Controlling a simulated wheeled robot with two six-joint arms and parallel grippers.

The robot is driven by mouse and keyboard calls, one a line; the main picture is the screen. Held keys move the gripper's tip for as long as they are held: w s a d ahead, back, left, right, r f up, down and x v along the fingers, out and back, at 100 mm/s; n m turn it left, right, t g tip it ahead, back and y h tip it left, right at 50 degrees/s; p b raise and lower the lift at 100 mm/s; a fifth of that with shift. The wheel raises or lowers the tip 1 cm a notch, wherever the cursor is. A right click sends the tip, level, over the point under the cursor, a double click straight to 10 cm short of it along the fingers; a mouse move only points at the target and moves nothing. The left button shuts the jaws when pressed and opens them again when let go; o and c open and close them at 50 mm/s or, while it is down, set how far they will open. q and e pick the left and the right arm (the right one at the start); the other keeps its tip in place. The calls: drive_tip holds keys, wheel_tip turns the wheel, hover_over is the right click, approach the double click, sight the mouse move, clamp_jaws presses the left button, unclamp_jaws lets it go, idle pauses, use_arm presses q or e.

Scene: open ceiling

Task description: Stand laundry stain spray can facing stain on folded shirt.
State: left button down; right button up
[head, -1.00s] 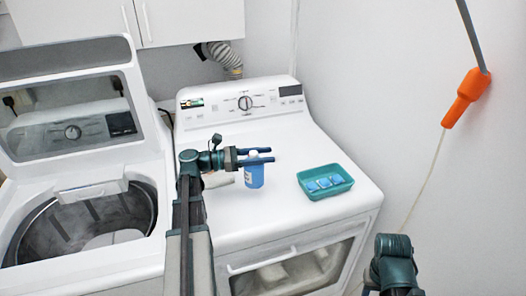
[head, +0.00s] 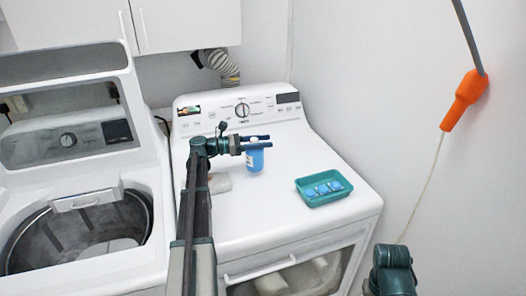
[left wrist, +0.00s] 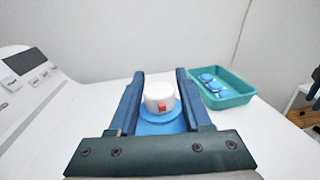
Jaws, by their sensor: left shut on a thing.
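The stain spray can (head: 255,161) is blue with a white cap and stands upright over the dryer top. My left gripper (head: 268,142) is shut on it near its top. In the left wrist view, the white cap (left wrist: 159,96) with a small red nozzle shows between the fingers of the left gripper (left wrist: 160,78). I cannot tell whether the can's base touches the dryer. A flat greyish bundle (head: 220,183), probably the folded shirt, lies just left of and nearer than the can, partly behind my left arm. No stain can be made out. My right gripper is out of view.
A teal tray (head: 340,197) with several blue items sits on the right of the white dryer (head: 270,222). The dryer's control panel (head: 205,113) rises behind. An open washer (head: 25,215) stands left. The dryer top between can and tray is clear.

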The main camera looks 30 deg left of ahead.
use_arm(q)
wheel_tip(320, 180, down, 3)
drive_tip(key=shift+s+f+b, duration=0.1)
drive_tip(key=shift+b, duration=1)
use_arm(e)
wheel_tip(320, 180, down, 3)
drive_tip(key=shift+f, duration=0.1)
use_arm(q)
drive_tip(key=shift+d, duration=0.1)
drive_tip(key=shift+c, duration=1.7)
unclamp_jaws()
